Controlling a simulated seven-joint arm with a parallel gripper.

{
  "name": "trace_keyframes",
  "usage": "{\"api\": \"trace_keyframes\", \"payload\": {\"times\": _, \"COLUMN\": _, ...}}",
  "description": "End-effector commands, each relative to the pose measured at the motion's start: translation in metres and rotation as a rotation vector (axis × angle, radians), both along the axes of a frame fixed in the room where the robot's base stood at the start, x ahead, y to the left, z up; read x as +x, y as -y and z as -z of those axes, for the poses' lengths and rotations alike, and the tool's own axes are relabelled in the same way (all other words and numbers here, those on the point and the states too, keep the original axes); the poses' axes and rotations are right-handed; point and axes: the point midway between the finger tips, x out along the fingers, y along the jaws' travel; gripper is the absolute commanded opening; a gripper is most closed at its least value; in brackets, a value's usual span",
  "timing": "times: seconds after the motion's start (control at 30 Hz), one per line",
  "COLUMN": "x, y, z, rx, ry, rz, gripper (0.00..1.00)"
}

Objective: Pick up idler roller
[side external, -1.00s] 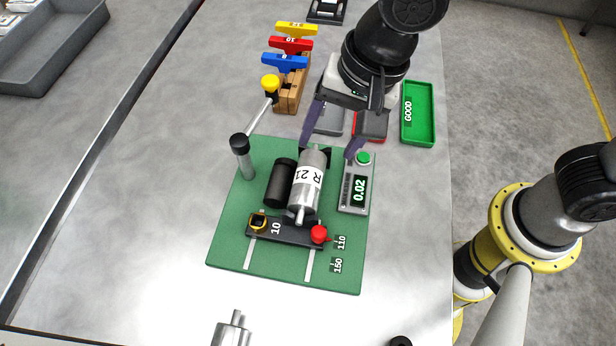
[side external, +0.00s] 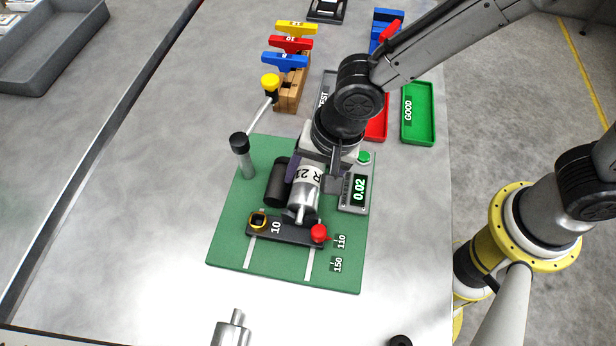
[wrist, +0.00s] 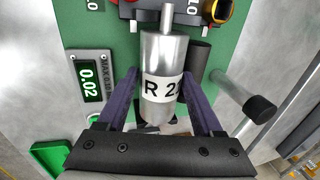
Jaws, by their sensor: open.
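The idler roller (side external: 305,192) is a silver cylinder with a white label starting "R 2". It lies on the green fixture plate (side external: 225,237), beside a black cylinder (side external: 277,184). In the wrist view the roller (wrist: 158,60) lies between the two purple fingers of my gripper (wrist: 160,88), one on each side. The gripper is open. Small gaps show between the fingers and the roller in the wrist view. In the side view my gripper (side external: 316,178) is low over the roller's far end, and my wrist hides that end.
A gauge reading 0.02 (side external: 357,193) stands close right of the roller. A black bar marked 10 (side external: 284,231) with a red knob (side external: 319,233) lies in front. Green GOOD tray (side external: 418,112) is behind right.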

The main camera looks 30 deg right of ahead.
Motion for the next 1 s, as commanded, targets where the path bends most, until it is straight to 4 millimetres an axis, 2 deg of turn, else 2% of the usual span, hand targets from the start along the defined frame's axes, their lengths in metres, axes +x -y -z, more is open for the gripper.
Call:
{"api": "trace_keyframes", "payload": {"times": 0.2, "x": 0.0004, "y": -0.0004, "z": 0.0006, "rx": 0.001, "ry": 0.001, "rz": 0.0, "gripper": 0.68}}
{"api": "trace_keyframes", "payload": {"times": 0.23, "x": 0.0004, "y": -0.0004, "z": 0.0005, "rx": 0.001, "ry": 0.001, "rz": 0.0, "gripper": 0.64}}
{"api": "trace_keyframes", "payload": {"times": 0.6, "x": 0.0002, "y": -0.0003, "z": 0.0002, "rx": 0.001, "ry": 0.001, "rz": 0.0, "gripper": 0.0}}
{"api": "trace_keyframes", "payload": {"times": 1.0, "x": 0.0008, "y": -0.001, "z": -0.0016, "rx": 0.003, "ry": 0.003, "rz": 0.0, "gripper": 0.0}}
